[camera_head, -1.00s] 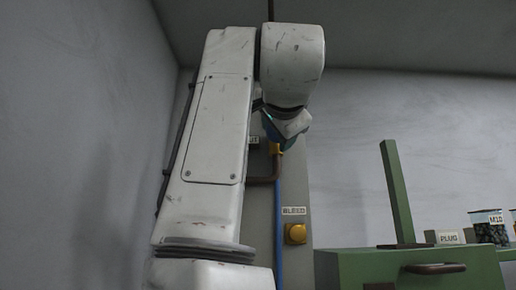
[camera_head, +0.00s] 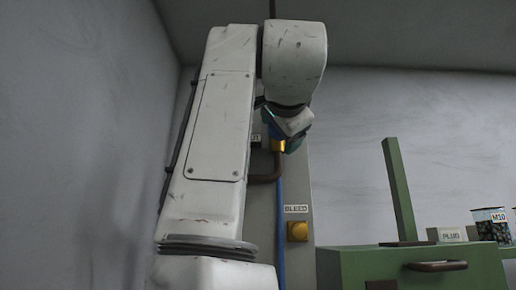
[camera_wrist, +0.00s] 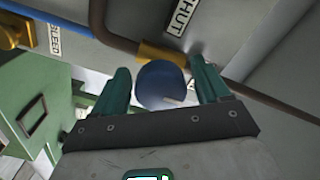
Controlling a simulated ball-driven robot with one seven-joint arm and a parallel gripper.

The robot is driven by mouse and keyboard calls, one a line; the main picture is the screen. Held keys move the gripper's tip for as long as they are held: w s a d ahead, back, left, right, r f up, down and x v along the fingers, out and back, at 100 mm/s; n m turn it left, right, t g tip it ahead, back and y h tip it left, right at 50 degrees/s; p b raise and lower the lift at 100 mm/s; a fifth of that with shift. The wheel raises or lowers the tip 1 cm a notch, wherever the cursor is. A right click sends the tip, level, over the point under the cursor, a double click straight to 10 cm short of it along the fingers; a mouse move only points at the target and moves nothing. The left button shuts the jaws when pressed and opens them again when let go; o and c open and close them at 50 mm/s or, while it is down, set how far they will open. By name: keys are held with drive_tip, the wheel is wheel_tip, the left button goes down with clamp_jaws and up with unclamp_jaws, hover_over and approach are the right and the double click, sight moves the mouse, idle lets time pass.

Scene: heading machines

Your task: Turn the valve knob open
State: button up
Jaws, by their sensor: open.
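The valve knob (camera_wrist: 160,85) is a round blue cap with a small pale mark near its lower edge, in the wrist view. It sits in front of a brass fitting (camera_wrist: 163,55) on a brown pipe; the fitting also shows in the head view (camera_head: 278,146). My gripper (camera_wrist: 161,78) is open, with one teal finger on each side of the knob. A gap shows at the left finger; whether the right finger touches the knob is unclear.
A label reading "SHUT" (camera_wrist: 183,16) is beside the fitting. Below on the grey panel is a yellow knob (camera_head: 297,231) under a "BLEED" label (camera_head: 295,209). A blue hose (camera_head: 281,225) runs down the panel. A green cabinet (camera_head: 350,268) stands at right.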

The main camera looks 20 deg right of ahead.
drive_tip(key=b+v, duration=0.3)
drive_tip(key=v, duration=0.4)
drive_tip(key=shift+s, duration=0.2)
idle(0.4)
